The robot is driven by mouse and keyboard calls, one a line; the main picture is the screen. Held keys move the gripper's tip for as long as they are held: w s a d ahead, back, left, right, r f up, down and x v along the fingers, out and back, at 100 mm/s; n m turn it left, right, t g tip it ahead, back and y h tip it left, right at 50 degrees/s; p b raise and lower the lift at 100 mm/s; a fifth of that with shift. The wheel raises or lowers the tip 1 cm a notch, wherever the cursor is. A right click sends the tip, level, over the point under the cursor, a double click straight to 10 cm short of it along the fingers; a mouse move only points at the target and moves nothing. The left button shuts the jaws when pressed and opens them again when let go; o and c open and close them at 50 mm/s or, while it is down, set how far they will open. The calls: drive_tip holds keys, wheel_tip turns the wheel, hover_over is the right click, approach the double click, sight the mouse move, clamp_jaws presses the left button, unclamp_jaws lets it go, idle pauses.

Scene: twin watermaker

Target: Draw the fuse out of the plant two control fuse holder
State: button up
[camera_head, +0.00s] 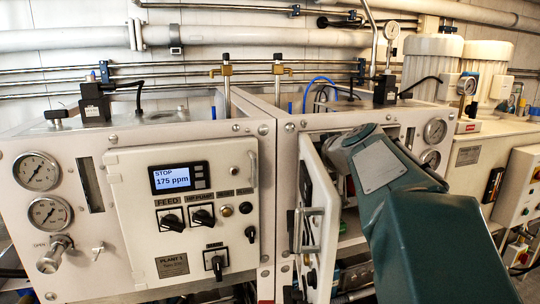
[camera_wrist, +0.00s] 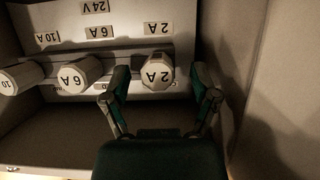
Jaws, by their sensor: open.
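In the wrist view, a pale round fuse carrier marked 2A (camera_wrist: 154,73) sticks out of a panel, below a 2A label (camera_wrist: 157,29). My gripper (camera_wrist: 160,78) is open, with one finger on each side of this carrier. Whether either finger touches it is unclear. Carriers marked 6A (camera_wrist: 78,76) and 10 (camera_wrist: 20,78) stand to the left. Lettering under the 2A carrier is mostly hidden. In the head view, my arm reaches into the right-hand cabinet behind its open door (camera_head: 318,225); the gripper and fuses are hidden there.
The right-hand cabinet's open door, with a handle (camera_head: 308,230), stands just left of my arm. In the wrist view, a plain wall (camera_wrist: 285,80) lies close on the right. The plant 1 panel (camera_head: 183,215), showing 175 ppm, is closed at left.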

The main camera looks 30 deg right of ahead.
drive_tip(key=shift+a, duration=0.2)
drive_tip(key=shift+d, duration=0.35)
clamp_jaws()
drive_tip(key=c, duration=1)
unclamp_jaws()
drive_tip(key=shift+s+a, duration=0.1)
clamp_jaws()
drive_tip(key=shift+s+a, duration=0.25)
drive_tip(key=shift+s, duration=0.7)
drive_tip(key=shift+s+a, duration=0.2)
drive_tip(key=shift+s, duration=0.75)
drive_tip(key=shift+s+a, duration=0.25)
drive_tip(key=shift+s, duration=0.7)
